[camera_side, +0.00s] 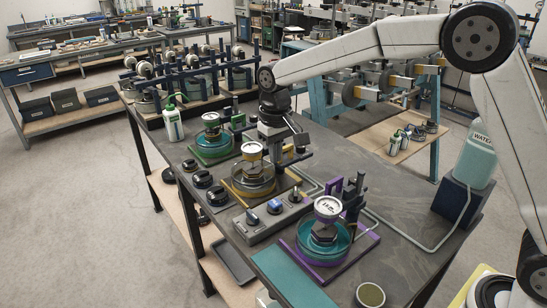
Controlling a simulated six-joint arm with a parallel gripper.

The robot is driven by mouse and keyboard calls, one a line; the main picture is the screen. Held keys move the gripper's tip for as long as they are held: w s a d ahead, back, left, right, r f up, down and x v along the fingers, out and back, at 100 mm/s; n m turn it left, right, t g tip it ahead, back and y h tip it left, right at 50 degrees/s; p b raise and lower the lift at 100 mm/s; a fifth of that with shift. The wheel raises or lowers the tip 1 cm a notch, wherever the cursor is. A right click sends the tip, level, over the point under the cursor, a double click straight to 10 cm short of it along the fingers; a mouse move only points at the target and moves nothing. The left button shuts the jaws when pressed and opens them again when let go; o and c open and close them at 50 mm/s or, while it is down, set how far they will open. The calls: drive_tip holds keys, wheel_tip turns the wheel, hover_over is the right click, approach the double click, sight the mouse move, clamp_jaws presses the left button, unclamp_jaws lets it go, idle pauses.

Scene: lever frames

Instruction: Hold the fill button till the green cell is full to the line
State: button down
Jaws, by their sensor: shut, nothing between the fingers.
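The green cell (212,142), a round vessel with a green rim and base and a white-topped gauge or weight, stands at the back left of the bench. Its fill level and line are too small to tell. A grey control box (262,222) with several knobs or buttons, one of them blue (275,206), lies at the front middle; I cannot tell which is the fill button. My gripper (279,172) is shut and empty, pointing down beside the yellow-marked cell (252,178), behind the control box. I cannot tell whether it touches anything.
A purple-framed cell (322,240) stands at the front right. A green-labelled bottle (172,122) is left of the green cell. Black knobs (203,180) lie along the left edge. A water bottle (474,155) stands at the right with a tube along the bench. The right bench top is mostly clear.

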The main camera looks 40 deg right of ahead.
sight(276, 203)
wheel_tip(276, 203, down, 12)
drive_tip(key=shift+f, duration=0.2)
idle(0.4)
drive_tip(key=shift+f, duration=0.1)
drive_tip(key=shift+s+f, duration=0.2)
drive_tip(key=shift+f, duration=1.1)
idle(0.4)
drive_tip(key=shift+r, duration=0.15)
wheel_tip(276, 203, up, 15)
drive_tip(key=shift+w, duration=0.45)
drive_tip(key=shift+r, duration=0.1)
idle(0.6)
